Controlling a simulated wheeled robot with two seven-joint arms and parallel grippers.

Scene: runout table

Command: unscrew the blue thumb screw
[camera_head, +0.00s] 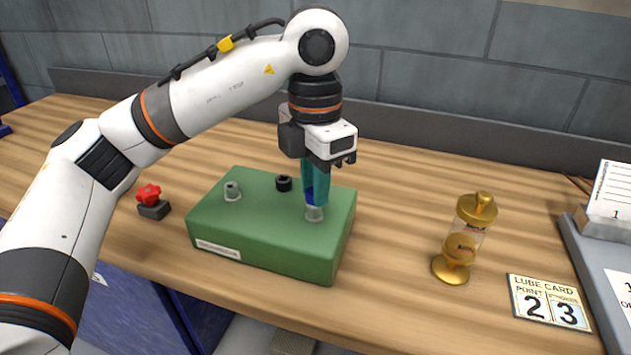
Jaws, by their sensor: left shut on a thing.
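The blue thumb screw (309,196) is at the right part of the green block (265,238), above a grey metal collar (314,213). My left gripper (315,186) comes down over it from above, with teal fingers shut on the screw. The fingers hide most of the screw, so I cannot tell how far it sits in the collar. My right gripper is not in view.
On the block are a grey fitting (232,190) and a black knob (284,183). A red knob on a dark base (150,200) stands left. Bare wood lies between block and oiler.

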